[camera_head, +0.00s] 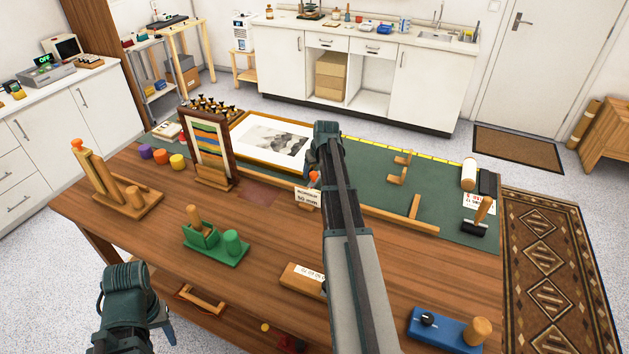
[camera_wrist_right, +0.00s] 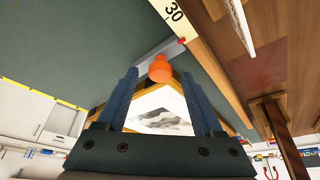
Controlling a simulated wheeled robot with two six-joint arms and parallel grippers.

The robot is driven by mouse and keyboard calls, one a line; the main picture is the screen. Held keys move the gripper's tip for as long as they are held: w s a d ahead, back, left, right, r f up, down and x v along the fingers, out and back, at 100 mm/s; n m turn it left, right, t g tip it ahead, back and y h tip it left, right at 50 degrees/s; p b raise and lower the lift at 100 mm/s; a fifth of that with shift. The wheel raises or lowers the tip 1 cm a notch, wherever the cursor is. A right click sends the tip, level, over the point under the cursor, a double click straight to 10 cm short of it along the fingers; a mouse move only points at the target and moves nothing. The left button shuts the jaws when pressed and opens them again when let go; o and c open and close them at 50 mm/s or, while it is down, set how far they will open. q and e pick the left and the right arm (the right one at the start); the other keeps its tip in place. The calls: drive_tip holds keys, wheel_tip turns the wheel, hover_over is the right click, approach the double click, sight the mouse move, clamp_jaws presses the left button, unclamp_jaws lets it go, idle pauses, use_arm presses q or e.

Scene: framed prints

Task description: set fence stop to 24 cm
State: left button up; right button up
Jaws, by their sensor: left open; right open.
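The fence stop's orange knob (camera_wrist_right: 160,68) sits between the fingers of my open right gripper (camera_wrist_right: 159,76) in the right wrist view. I see gaps on both sides of the knob. A grey bar (camera_wrist_right: 152,52) lies behind it, and a small red mark (camera_wrist_right: 183,41) is by the pale scale (camera_wrist_right: 172,18), close to the number 30. In the head view my right gripper (camera_head: 317,166) is over the front edge of the green mat, and the knob (camera_head: 313,177) shows just beside it. My left gripper (camera_head: 128,290) hangs at the lower left, open and away from the fence.
A framed print (camera_head: 270,140) lies on the green mat (camera_head: 365,155), left of my right arm. A small sign (camera_head: 307,196) stands near the knob. A green block (camera_head: 230,243) stands in front.

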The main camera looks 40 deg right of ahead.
drive_tip(key=shift+w+d+f, duration=0.1)
drive_tip(key=shift+w+f, duration=0.1)
drive_tip(key=shift+f, duration=0.3)
drive_tip(key=shift+r, duration=0.1)
drive_tip(key=shift+c, duration=0.2)
clamp_jaws()
idle(0.8)
